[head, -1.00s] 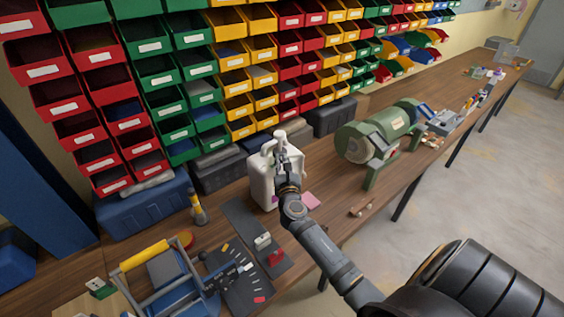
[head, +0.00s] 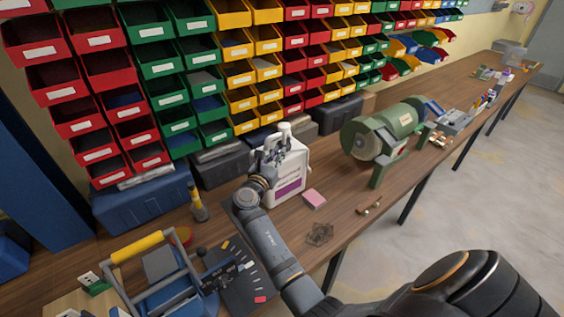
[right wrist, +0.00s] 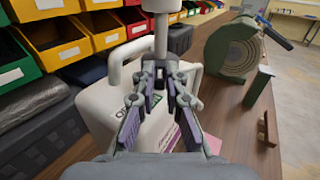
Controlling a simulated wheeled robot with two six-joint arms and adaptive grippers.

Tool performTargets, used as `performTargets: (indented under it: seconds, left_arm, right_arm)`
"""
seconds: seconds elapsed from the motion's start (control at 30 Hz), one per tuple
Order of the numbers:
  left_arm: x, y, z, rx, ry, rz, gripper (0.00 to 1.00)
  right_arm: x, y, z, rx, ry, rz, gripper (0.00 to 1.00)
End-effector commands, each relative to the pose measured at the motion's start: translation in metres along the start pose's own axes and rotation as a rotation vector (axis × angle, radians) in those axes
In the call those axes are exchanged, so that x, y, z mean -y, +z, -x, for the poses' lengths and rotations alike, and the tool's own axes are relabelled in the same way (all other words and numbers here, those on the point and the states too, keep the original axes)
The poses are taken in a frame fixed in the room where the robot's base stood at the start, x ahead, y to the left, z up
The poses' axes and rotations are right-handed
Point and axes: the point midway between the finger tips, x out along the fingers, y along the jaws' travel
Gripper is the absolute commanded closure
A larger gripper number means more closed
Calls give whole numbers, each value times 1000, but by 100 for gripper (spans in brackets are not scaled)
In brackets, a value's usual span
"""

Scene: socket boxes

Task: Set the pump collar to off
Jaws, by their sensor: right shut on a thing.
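The white jug (head: 289,170) stands on the bench, with a purple-banded label on its front. Its white pump (head: 284,130) rises from the top; in the right wrist view the pump stem (right wrist: 161,35) runs up just beyond my fingertips. My right gripper (head: 268,160) is at the jug's upper left; its fingers also fill the middle of the right wrist view (right wrist: 160,72). They are closed in around the pump's neck, where the collar sits. The fingers hide the collar, so its setting cannot be read. My left gripper is not in view.
A green bench grinder (head: 383,132) stands to the right of the jug, and a pink pad (head: 314,199) lies in front. A yellow-handled blue tool carrier (head: 160,275) is at the lower left. Bins fill the wall behind. Bare bench lies between jug and grinder.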

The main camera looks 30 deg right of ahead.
Motion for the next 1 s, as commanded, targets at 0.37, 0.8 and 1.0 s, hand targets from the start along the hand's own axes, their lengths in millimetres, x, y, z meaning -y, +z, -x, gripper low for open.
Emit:
performTargets:
  seconds: [0.37, 0.8, 1.0]
  left_arm:
    - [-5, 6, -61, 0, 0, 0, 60]
    - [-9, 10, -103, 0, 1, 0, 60]
    - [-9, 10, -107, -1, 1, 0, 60]
  right_arm:
    - [-20, -6, -4, 3, -324, -2, 100]
    - [-29, -3, -9, 2, -537, 1, 100]
    - [-30, -1, -9, 1, -565, 0, 100]
